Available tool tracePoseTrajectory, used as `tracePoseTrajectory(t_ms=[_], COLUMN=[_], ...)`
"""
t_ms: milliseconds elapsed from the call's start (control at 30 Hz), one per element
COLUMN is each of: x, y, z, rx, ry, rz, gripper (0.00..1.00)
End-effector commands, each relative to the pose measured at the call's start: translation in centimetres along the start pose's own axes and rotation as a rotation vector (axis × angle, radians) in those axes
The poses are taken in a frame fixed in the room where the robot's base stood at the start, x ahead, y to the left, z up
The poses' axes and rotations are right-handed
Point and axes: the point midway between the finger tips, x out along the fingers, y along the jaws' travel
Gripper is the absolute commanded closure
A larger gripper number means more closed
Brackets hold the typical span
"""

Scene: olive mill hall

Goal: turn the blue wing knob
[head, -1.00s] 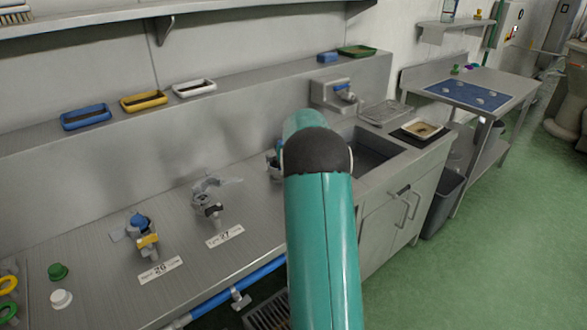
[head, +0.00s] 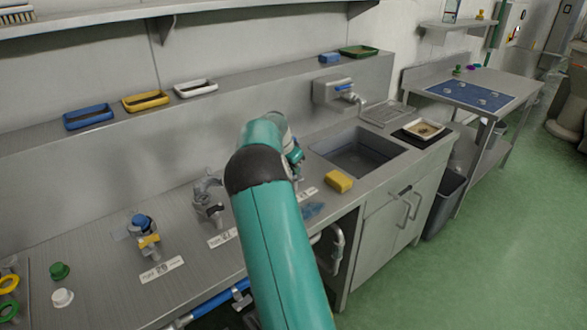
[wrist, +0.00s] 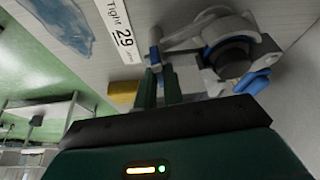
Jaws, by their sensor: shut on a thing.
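My gripper (wrist: 160,70) has its two green fingers closed with a narrow gap, at a small blue part beside the rightmost bench fitting. I take this part to be on the blue wing knob (wrist: 154,48), though the exact contact is hard to see. The fitting (wrist: 228,27) has a grey round body, a dark ring and more blue pieces. A white label (wrist: 118,30) reading "Tight" and 29 lies beside it. In the head view my arm hides most of this fitting and my fingers.
Two other fittings stand to the left, one grey (head: 208,198) and one with a blue top (head: 141,222). A yellow sponge (head: 338,181) and a blue cloth (head: 313,210) lie near the bench's front edge. The sink (head: 360,155) is to the right.

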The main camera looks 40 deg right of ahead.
Motion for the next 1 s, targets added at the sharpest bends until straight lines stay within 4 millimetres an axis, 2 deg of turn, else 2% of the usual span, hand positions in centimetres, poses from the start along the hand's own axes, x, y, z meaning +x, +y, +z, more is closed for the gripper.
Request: tracePoseTrajectory(t_ms=[300, 800, 833, 933, 1000], x=[-0.05, -0.03, -0.03, -0.03, -0.02], y=[-0.13, -0.12, -0.12, -0.12, -0.11], z=[0.03, 0.03, 0.03, 0.03, 0.02], rx=[0.116, 0.137, 0.137, 0.137, 0.137], ry=[0.0, -0.001, -0.001, -0.001, -0.001], rz=[0.048, 0.056, 0.056, 0.056, 0.056], gripper=[1.0, 1.0, 0.89, 0.69, 0.69])
